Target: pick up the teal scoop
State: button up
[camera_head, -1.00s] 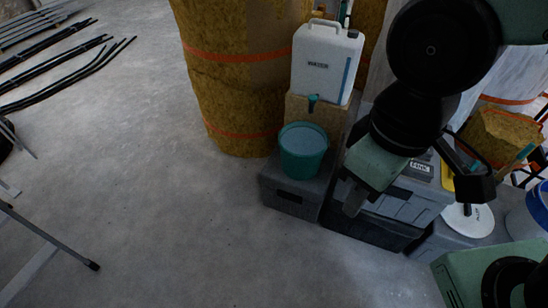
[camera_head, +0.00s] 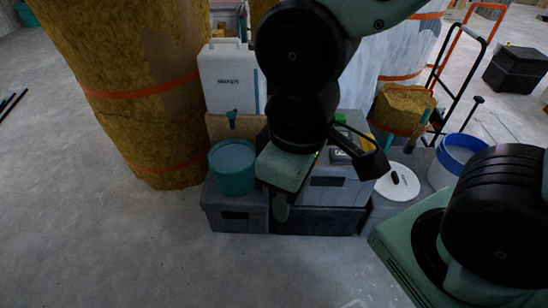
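I cannot make out the teal scoop for certain. A narrow teal-ended handle (camera_head: 424,117) sticks up at the right, beside the yellow-brown block; what it belongs to is too small to tell. My gripper (camera_head: 278,203) hangs from the arm at the middle, pointing down in front of the grey boxes. Its fingers are partly hidden by its green body, so their opening is unclear. I see nothing held in it. My arm hides part of the box tops behind it.
A teal bucket (camera_head: 232,180) stands on a dark grey box (camera_head: 236,212) left of my gripper. Behind is a white canister (camera_head: 228,80) with a tap. A grey toolbox (camera_head: 338,188), white lid (camera_head: 396,183) and blue-and-white bucket (camera_head: 452,160) stand right. Open floor lies in front.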

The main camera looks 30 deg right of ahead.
aim_at(386, 146)
jog(key=z, duration=2.1)
jog(key=u, duration=0.3)
jog(key=i+l+u, duration=0.1)
jog(key=u, duration=0.3)
jog(key=i+l+u, duration=0.2)
jog(key=u, duration=0.25)
jog(key=i+l+u, duration=0.25)
jog(key=u, duration=0.15)
jog(key=i+l, duration=0.15)
jog(key=l, duration=0.2)
jog(key=i+l, duration=0.15)
jog(key=l, duration=0.2)
jog(key=i+l, duration=0.2)
jog(key=l, duration=0.15)
